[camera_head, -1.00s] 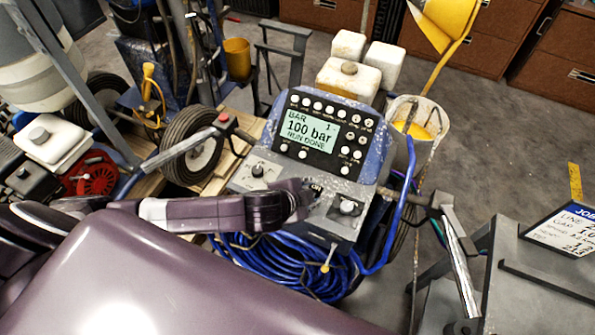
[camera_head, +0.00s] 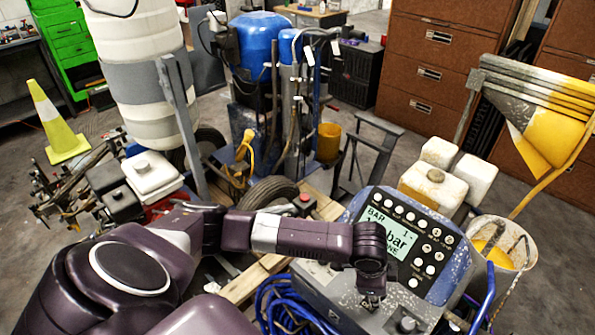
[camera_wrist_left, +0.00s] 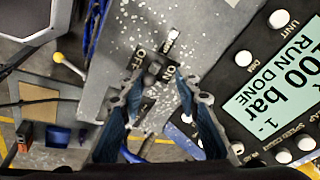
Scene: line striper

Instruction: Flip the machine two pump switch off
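A console (camera_head: 400,235) with a blue surround and a lit display stands at the lower right of the head view. In the left wrist view, a small dark switch (camera_wrist_left: 153,76) sits on the worn grey panel (camera_wrist_left: 125,35) between printed OFF and ON labels. Which way it is set I cannot tell. My left gripper (camera_wrist_left: 159,72) is open, with its fingertips on either side of the switch; contact is unclear. In the head view my left gripper (camera_head: 371,300) is over the lower panel, and the wrist covers part of the display. My right gripper is out of view.
The display (camera_wrist_left: 282,80) reads 100 bar, RUN DONE. Round buttons surround it. A knob (camera_head: 408,325) is right of the gripper. Blue hose (camera_head: 285,305) coils below the panel. A yellow-tipped lever (camera_wrist_left: 59,57) sticks out near the panel edge. A bucket (camera_head: 503,245) stands at right.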

